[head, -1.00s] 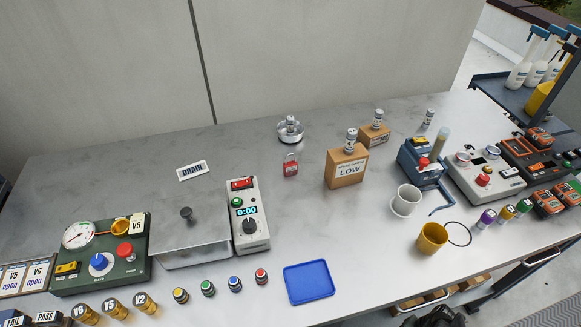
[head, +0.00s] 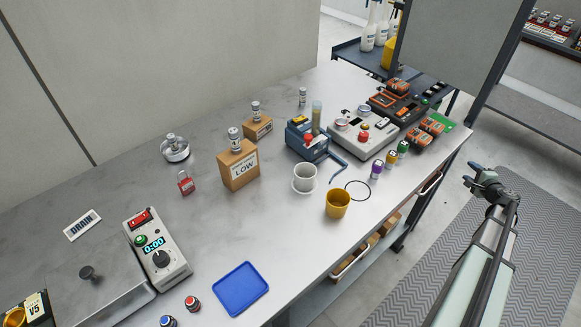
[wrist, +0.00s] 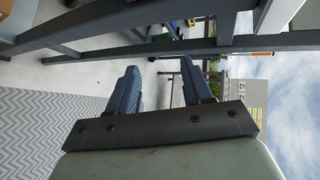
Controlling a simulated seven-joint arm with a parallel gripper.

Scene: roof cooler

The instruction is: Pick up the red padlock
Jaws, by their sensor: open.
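The red padlock (head: 185,182) stands on the grey table, left of the cardboard box marked LOW and in front of a round silver metal piece. My gripper (head: 474,178) is at the right of the head view, out over the floor beyond the table's front edge and far from the padlock. In the wrist view its two blue fingers (wrist: 160,82) are apart with nothing between them. The padlock does not show in the wrist view.
The LOW box (head: 240,170) with a small canister on top stands right of the padlock. A white cup (head: 304,177), a yellow cup (head: 338,204) and a blue tray (head: 240,289) are nearer the front. A timer box (head: 160,262) stands front left. Bare table surrounds the padlock.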

